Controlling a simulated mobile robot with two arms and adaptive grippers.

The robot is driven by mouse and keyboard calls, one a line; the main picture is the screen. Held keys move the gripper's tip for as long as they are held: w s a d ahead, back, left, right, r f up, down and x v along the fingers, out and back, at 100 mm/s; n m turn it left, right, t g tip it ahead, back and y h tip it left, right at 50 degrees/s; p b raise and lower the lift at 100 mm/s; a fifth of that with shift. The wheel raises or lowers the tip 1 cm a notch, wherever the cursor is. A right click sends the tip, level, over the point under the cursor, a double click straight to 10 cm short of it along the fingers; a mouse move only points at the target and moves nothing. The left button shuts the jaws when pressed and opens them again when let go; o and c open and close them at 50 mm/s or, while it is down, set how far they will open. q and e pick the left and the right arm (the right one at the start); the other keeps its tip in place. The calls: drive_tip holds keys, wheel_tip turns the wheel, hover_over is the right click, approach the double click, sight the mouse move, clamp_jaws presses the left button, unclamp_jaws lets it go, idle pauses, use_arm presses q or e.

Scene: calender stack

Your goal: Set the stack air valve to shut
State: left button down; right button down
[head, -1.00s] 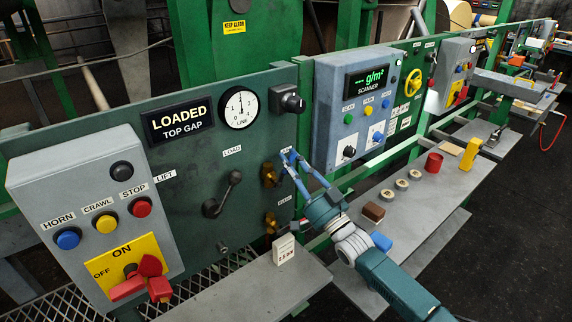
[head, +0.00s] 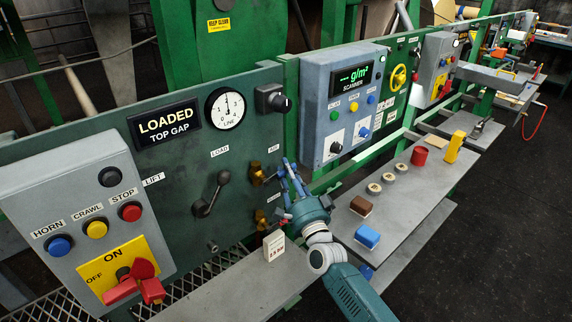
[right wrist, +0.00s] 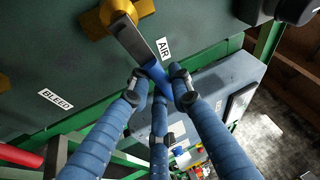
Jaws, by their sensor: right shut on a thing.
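The stack air valve is a brass body (head: 256,173) on the green panel, beside the AIR label; it also shows at the top of the right wrist view (right wrist: 128,12). Its flat grey lever (right wrist: 136,42) ends in a blue grip (right wrist: 154,73). My right gripper (head: 287,170) is at the lever's end in the head view. In the right wrist view its fingers (right wrist: 160,82) are closed around the blue grip, which they partly hide. The lever runs from the brass body toward the gripper. My left gripper is not in view.
A second brass valve (head: 262,219) sits just below, near the BLEED label (right wrist: 55,98). A black LOAD lever (head: 212,194) is to the left. The grey scanner box (head: 345,100) stands to the right. Below is a shelf (head: 235,285) with a small white card block (head: 274,245).

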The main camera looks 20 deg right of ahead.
drive_tip(key=shift+f+m+g+h+p, duration=0.3)
drive_tip(key=shift+f+m+g+p, duration=0.25)
drive_tip(key=shift+m, duration=0.75)
drive_tip(key=shift+f, duration=0.2)
drive_tip(key=c, duration=1.6)
unclamp_jaws()
drive_tip(key=shift+o, duration=0.2)
drive_tip(key=shift+d, duration=0.1)
drive_tip(key=s+f, duration=0.2)
drive_tip(key=s, duration=1)
drive_tip(key=shift+a, duration=0.35)
drive_tip(key=shift+w+f, duration=0.1)
